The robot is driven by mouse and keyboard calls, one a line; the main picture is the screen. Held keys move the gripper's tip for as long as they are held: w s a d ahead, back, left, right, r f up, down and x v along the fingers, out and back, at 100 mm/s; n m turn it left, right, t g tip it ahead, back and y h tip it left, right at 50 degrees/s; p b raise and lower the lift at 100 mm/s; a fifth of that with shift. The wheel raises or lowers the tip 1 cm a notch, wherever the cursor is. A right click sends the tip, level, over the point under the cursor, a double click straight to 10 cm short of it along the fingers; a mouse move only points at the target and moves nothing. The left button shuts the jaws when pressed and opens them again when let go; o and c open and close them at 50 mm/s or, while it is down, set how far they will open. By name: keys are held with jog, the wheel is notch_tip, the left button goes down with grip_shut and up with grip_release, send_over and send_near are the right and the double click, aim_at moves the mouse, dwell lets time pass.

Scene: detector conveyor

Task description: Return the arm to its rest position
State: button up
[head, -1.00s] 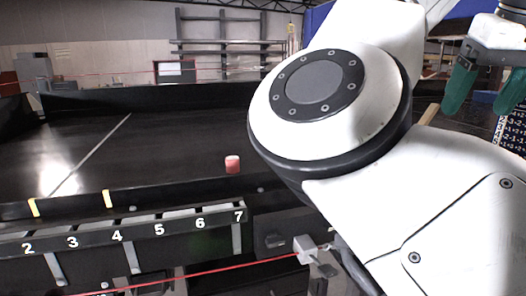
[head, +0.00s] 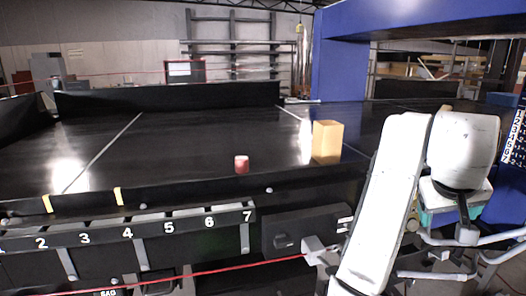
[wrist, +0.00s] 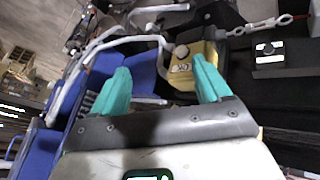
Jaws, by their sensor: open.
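My gripper (wrist: 158,88) shows in the wrist view with its two teal fingers spread apart and nothing between them. In the head view my arm is folded at the right side, in front of the conveyor's right end. The fingers are mostly hidden there; only a bit of teal shows under the white wrist part.
A blue detector housing (head: 345,60) spans the conveyor at the right. A numbered rail (head: 150,232) and a red cord (head: 200,273) run along the front. In the wrist view, a yellow unit (wrist: 190,65) and grey tubes lie beyond the fingers.

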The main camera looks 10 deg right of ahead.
jog(key=s+a+f+n, duration=0.1)
jog(key=s+a+f, duration=0.15)
jog(key=f, duration=0.65)
jog(key=s+a+f+n+y, duration=0.1)
jog(key=s+f, duration=0.3)
jog(key=f, duration=0.4)
jog(key=s+a+f+n, duration=0.1)
jog(key=s+a+f, duration=0.15)
jog(key=f, duration=0.65)
jog(key=s+a+f+g+y, duration=0.1)
jog(key=s+a+f+y, duration=0.1)
jog(key=s+a+f, duration=0.3)
jog(key=s+a+f+n+g+y, duration=0.1)
jog(key=s+a+f+y, duration=0.2)
jog(key=s, duration=1)
notch_tip(320, 180, down, 5)
jog(key=a, duration=0.3)
jog(key=shift+s+f+g, duration=0.15)
jog(key=shift+f+g, duration=0.05)
jog(key=shift+g, duration=0.1)
jog(key=shift+d, duration=0.1)
